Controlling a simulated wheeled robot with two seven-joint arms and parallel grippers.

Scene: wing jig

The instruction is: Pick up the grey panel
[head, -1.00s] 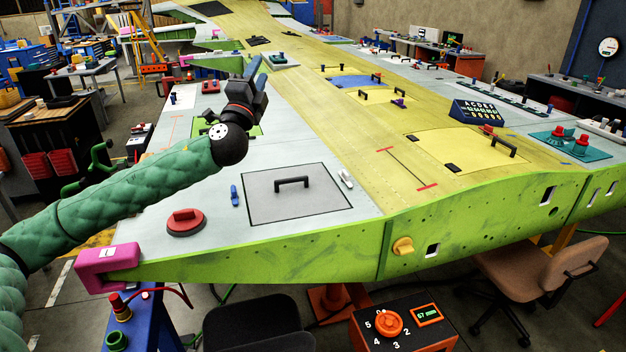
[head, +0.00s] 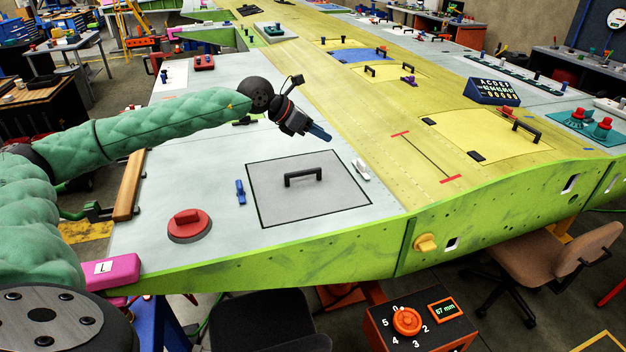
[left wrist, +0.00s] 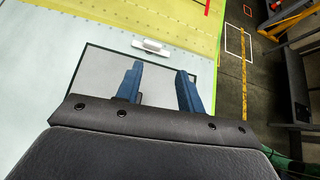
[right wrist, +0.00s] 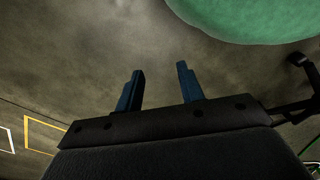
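The grey panel (head: 335,197) lies flat on the pale wing skin, framed by a dark outline. A black handle (head: 303,176) stands up from its middle. My left gripper (head: 322,135) is above and behind the panel, apart from it and pointing down to the right. In the left wrist view the left gripper (left wrist: 158,84) has its blue fingers spread with nothing between them, and the panel (left wrist: 105,70) shows behind them; its handle is mostly hidden. My right gripper (right wrist: 158,90) is open and empty over bare floor in the right wrist view.
A red round knob (head: 189,225) and a blue clamp (head: 240,192) sit left of the panel. A white clamp (head: 361,169) sits at its right edge. A pink block (head: 112,270) is on the wing's near left corner. A yellow knob (head: 425,243) sticks out of the green front edge.

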